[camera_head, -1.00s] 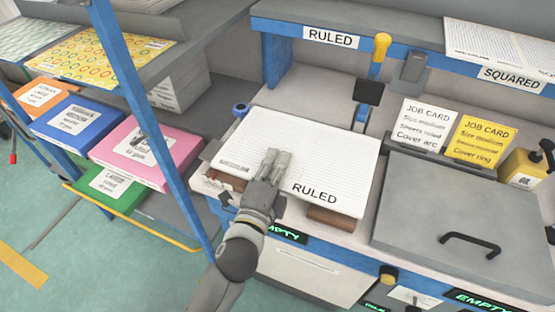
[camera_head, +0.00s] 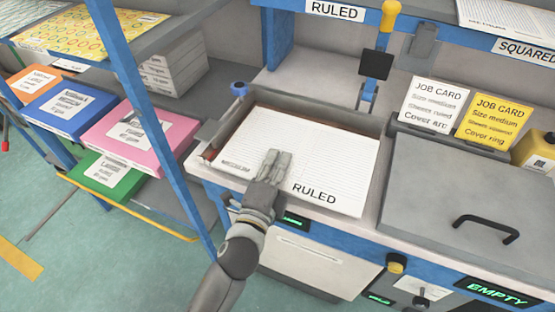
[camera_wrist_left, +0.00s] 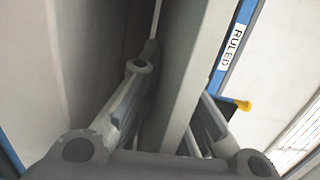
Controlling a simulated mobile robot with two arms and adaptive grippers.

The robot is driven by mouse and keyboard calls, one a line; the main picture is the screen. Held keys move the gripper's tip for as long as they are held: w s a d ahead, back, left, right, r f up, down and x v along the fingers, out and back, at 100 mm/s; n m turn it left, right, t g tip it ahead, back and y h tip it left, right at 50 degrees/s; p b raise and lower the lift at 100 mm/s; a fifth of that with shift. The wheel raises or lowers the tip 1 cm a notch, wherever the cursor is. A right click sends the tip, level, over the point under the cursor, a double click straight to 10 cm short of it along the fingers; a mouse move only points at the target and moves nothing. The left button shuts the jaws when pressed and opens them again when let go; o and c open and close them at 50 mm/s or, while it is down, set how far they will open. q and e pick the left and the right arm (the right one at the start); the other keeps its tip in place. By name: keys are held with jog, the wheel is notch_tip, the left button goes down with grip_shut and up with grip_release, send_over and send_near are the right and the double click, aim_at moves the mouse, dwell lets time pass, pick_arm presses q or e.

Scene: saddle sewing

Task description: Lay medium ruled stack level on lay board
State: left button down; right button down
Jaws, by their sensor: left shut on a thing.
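The white ruled stack (camera_head: 315,155), marked RULED at its near right corner, is in the middle of the head view. It lies over the lay board (camera_head: 258,108), whose grey raised edges show behind and to the left of it. My left gripper (camera_head: 277,162) is at the near edge of the stack, shut on it. In the left wrist view the fingers (camera_wrist_left: 170,110) stand on both sides of the pale stack (camera_wrist_left: 185,75). Most of the board's surface is hidden under the stack. I cannot tell whether the stack touches the board all over. My right gripper is not in view.
A grey lidded box (camera_head: 460,190) with a black handle stands at the right. Two job cards (camera_head: 433,105) stand behind it. A blue post (camera_head: 140,100) and a shelf with a pink pack (camera_head: 140,137) are at the left.

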pick_arm(q)
jog(key=shift+f, duration=0.25)
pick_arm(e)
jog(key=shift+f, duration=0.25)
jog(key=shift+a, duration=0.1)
pick_arm(q)
jog(key=c, duration=1.5)
grip_release()
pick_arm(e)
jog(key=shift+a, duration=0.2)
pick_arm(q)
jog(key=shift+f, duration=0.1)
jog(key=shift+s, duration=0.1)
jog(key=v, duration=0.8)
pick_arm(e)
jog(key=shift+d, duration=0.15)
